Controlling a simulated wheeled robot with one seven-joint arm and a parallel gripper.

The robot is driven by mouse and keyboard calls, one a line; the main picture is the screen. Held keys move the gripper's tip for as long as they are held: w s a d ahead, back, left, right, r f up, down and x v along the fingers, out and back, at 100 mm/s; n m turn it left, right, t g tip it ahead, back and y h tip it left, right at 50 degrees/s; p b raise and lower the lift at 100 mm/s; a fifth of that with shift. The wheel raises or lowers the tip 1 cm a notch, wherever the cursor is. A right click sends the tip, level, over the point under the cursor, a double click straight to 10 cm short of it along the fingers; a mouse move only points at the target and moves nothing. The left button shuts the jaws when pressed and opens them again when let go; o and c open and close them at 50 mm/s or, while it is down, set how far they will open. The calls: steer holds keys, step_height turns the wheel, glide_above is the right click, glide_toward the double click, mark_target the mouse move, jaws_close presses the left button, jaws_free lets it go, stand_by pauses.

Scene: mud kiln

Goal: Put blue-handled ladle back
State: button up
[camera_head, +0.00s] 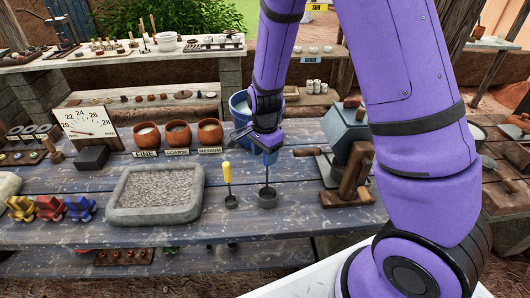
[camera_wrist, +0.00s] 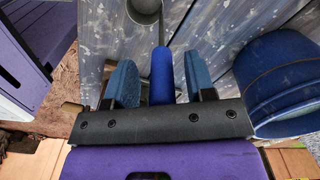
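The blue-handled ladle (camera_head: 267,192) is roughly upright at the blue plank bench, with its dark cup at the bottom. Its blue handle (camera_wrist: 162,75) and cup (camera_wrist: 145,8) also show in the wrist view. My gripper (camera_head: 268,150) is over the top of this ladle, pointing down. In the wrist view, my gripper (camera_wrist: 162,85) has its two blue finger pads on either side of the handle, with a visible gap on both sides. It is open and looks not to be touching the handle. A yellow-handled ladle (camera_head: 228,180) is upright just to the left.
A grey stone tray of gravel (camera_head: 158,214) lies left of the ladles. A blue bucket (camera_head: 240,106) stands behind my gripper and shows in the wrist view (camera_wrist: 275,100). A wooden-handled grey device (camera_head: 347,130) is close on the right. Labelled clay bowls (camera_head: 178,134) stand behind.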

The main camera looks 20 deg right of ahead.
step_height(320, 180, up, 11)
steer(key=shift+r, duration=0.2)
steer(key=s+d+r+n+t+y, duration=0.1)
steer(key=s+d+r+n, duration=0.1)
steer(key=s+r+n, duration=0.4)
steer(key=s+d+r+n+t, duration=0.15)
steer(key=s+r, duration=0.25)
steer(key=r, duration=0.5)
steer(key=s+d+r+n+t, duration=0.1)
steer(key=s+r+n, duration=0.1)
steer(key=s, duration=0.5)
steer(key=s+d+r+n+t+h, duration=0.1)
steer(key=s+d+r+n, duration=0.1)
steer(key=s+n, duration=0.3)
steer(key=shift+s+r+t, duration=0.35)
steer(key=shift+s+r, duration=0.4)
steer(key=shift+s, duration=0.15)
